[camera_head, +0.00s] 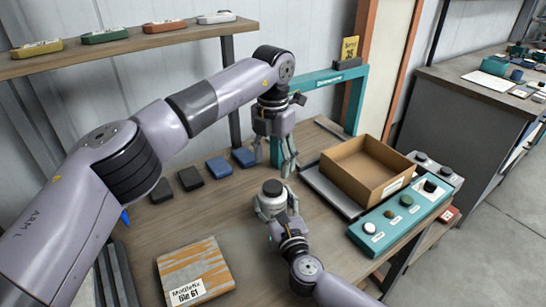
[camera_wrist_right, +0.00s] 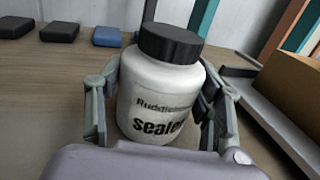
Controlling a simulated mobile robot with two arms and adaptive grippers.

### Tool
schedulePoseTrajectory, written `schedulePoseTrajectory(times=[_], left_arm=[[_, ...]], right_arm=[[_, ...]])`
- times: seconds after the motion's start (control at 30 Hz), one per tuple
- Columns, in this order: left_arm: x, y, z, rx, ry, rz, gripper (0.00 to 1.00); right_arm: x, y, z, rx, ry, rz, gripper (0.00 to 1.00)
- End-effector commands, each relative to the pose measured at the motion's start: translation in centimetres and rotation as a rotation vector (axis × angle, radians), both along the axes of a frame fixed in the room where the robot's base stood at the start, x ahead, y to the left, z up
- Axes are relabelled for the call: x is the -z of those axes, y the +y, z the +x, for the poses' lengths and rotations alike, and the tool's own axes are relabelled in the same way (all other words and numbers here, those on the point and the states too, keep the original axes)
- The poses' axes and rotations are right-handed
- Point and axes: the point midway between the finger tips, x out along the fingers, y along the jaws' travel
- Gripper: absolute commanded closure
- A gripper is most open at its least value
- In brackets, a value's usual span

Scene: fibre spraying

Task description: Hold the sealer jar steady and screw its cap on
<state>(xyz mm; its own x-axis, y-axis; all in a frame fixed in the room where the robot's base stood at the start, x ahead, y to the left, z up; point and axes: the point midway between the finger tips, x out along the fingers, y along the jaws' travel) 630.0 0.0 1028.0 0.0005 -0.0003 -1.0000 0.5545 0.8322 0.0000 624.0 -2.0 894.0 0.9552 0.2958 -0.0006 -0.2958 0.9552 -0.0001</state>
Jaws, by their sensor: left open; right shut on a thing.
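The sealer jar (camera_head: 268,205) is white and stands upright on the wooden bench in the head view. It also shows large in the right wrist view (camera_wrist_right: 158,92), with "sealer" lettering on its label. A black cap (camera_wrist_right: 171,43) sits on top of the jar; how tightly it is seated cannot be told. My right gripper (camera_head: 272,216) is shut around the jar's body, with a finger on each side in the wrist view. My left gripper (camera_head: 289,168) is open and empty, pointing down above the bench, behind and slightly right of the jar.
An open cardboard box (camera_head: 366,170) stands on a grey platform at right, beside a teal panel (camera_head: 398,216) with several knobs. Dark and blue blocks (camera_head: 219,166) line the bench's back. A striped tile (camera_head: 195,270) lies front left. A teal frame (camera_head: 330,77) stands behind my left gripper.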

Motion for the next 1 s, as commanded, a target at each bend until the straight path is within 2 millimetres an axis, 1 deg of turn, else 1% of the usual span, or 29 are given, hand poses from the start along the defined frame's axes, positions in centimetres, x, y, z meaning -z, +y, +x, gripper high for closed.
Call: schedulePoseTrajectory(times=[0.3, 0.4, 0.5, 0.63, 0.87, 1.0], left_arm=[[4.9, 0.0, -0.1, 0.001, 0.004, 0.0, 0.41], [6.1, 0.1, -0.1, 0.0, 0.004, 0.001, 0.41], [6.9, 0.0, 0.0, 0.0, 0.001, 0.001, 0.41], [7.4, 0.0, 0.0, 0.001, 0.001, 0.001, 0.41], [7.4, 0.0, 0.0, 0.001, 0.001, 0.001, 0.41], [7.4, 0.0, 0.0, 0.001, 0.001, 0.001, 0.49]], right_arm=[[0.0, 0.0, 0.0, 0.0, 0.0, 0.0, 1.0], [0.0, 0.0, 0.0, 0.0, 0.0, 0.0, 1.0], [0.0, 0.0, 0.0, 0.0, 0.0, 0.0, 1.0], [0.0, 0.0, 0.0, 0.0, 0.0, 0.0, 1.0], [0.0, 0.0, 0.0, 0.0, 0.0, 0.0, 1.0], [0.0, 0.0, 0.0, 0.0, 0.0, 0.0, 1.0]])
